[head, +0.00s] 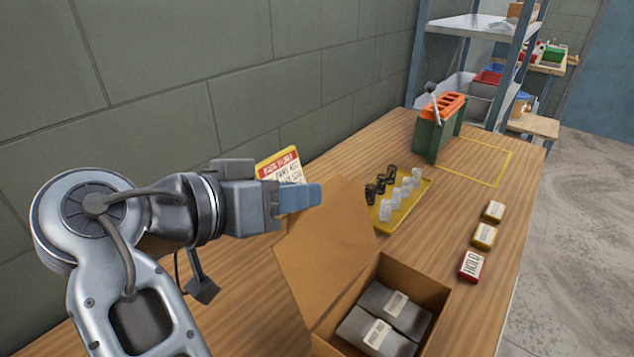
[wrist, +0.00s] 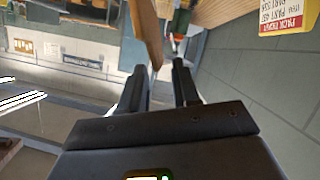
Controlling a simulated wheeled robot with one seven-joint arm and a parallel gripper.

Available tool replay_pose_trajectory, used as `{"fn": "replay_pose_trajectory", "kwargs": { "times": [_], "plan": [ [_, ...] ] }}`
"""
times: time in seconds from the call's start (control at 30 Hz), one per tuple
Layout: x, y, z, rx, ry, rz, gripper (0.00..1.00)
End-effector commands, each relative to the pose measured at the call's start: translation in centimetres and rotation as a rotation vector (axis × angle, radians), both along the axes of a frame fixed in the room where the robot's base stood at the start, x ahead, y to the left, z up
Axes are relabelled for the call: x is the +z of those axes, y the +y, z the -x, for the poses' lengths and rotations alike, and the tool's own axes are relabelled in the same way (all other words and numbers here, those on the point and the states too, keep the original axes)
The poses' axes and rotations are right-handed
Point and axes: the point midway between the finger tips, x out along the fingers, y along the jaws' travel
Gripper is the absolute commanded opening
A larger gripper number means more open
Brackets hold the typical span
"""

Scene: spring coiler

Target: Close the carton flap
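The open cardboard carton (head: 432,284) stands on the workbench at the front. Its flap (head: 325,245) is raised and leans up and back on the carton's left side. Two grey packs with white labels (head: 385,318) lie inside the carton. My gripper (head: 312,195) is at the flap's upper left edge, with its blue-grey fingers level. In the wrist view my two dark fingers (wrist: 157,82) are apart with nothing gripped. The flap (wrist: 147,30) shows edge-on there, just beyond the fingertips. I cannot tell whether they touch it.
A yellow tray (head: 402,215) with black and clear small parts lies behind the carton. A green box with an orange top and lever (head: 437,130) stands farther back. Small labelled boxes (head: 484,236) line the right. A sign (head: 281,170) stands behind my gripper, near the wall.

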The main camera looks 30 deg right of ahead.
Motion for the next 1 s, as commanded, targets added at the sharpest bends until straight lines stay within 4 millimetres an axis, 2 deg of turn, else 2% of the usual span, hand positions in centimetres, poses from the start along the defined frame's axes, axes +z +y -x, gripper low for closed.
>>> {"fn": "replay_pose_trajectory", "kwargs": {
  "times": [0.1,0.3,0.67,1.0],
  "plan": [
    [-0.5,-1.8,-0.2,-0.001,0.002,0.002,0.31],
    [-1.3,-3.7,-0.6,0.0,0.002,0.002,0.31],
    [-1.6,-4.2,-0.7,0.001,0.001,0.001,0.31],
    [-1.6,-4.1,-0.7,0.001,0.001,0.001,0.0]
  ]
}}
